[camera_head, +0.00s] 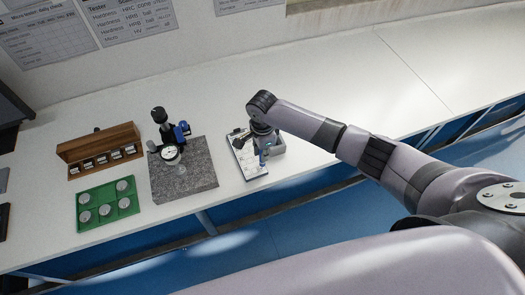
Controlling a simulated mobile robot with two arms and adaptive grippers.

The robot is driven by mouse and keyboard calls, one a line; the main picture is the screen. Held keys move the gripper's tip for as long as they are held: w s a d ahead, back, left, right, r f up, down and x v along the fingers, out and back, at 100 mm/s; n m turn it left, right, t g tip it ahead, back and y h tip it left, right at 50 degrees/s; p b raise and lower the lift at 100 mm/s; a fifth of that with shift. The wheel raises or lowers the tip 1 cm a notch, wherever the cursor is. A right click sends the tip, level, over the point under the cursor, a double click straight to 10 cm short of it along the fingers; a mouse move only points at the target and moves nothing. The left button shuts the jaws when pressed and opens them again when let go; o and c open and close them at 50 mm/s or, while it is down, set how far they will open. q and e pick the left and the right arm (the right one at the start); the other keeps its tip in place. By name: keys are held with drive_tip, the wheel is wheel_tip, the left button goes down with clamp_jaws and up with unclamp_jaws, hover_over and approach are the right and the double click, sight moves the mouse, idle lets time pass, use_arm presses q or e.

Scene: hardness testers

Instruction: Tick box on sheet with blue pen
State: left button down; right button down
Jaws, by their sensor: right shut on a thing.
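The sheet (246,163) is white, on a dark-edged clipboard lying flat on the bench in the middle of the view. My right gripper (262,147) is over the right part of the sheet, pointing down, and covers some of it. It is shut on a small blue upright thing, which looks like the blue pen (263,159). I cannot tell whether the pen tip touches the paper, and the tick box is too small to make out. My left gripper is not in view.
A grey block (277,147) is at the sheet's right. A dial tester (170,150) stands on a grey stone plate (190,186) to the left. Further left are a wooden box (100,140) and a green tray (92,197) with several discs. The bench behind is clear.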

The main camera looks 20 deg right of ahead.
drive_tip(key=shift+r+p, duration=1.75)
drive_tip(key=shift+r, duration=1.05)
